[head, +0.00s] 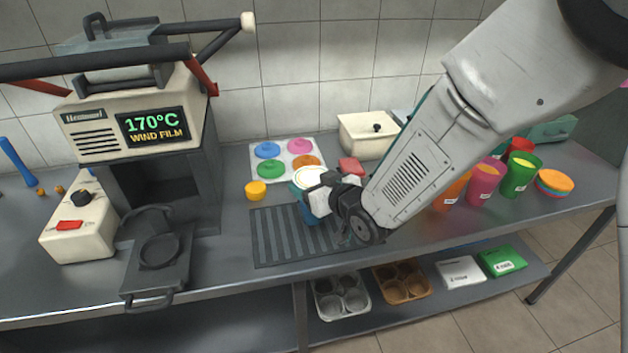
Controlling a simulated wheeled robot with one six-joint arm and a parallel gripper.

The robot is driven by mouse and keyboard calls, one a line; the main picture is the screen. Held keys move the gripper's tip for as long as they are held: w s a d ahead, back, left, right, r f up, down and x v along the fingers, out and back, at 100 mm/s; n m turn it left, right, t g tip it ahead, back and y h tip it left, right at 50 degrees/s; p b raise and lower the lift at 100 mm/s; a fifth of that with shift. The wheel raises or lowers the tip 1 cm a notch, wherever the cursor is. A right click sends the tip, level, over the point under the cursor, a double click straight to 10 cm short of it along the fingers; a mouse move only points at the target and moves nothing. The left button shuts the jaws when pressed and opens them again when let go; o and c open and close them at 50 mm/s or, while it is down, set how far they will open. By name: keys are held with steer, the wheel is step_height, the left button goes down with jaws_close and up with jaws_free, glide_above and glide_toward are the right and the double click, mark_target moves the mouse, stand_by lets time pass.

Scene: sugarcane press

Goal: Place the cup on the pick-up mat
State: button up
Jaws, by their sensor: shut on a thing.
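A pale round top shows above the cup, partly behind my gripper. My gripper (318,202) is shut on the cup, reaching in from the right. The gripper and wrist hide much of the cup and the mat's right part. I cannot tell whether the cup's base touches the mat.
A white tray with coloured discs (268,150) and a yellow piece (256,190) lie behind the mat. Coloured cups (520,174) stand at the right. The mat's left front is clear.

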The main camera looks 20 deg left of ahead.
steer(key=shift+w+d+f, duration=0.1)
steer(key=shift+f, duration=1.1)
steer(key=shift+f, duration=0.15)
steer(key=o, duration=1.4)
steer(key=shift+s+d+r, duration=0.2)
steer(key=v, duration=1.1)
steer(key=shift+s, duration=0.15)
steer(key=shift+d+r, duration=0.15)
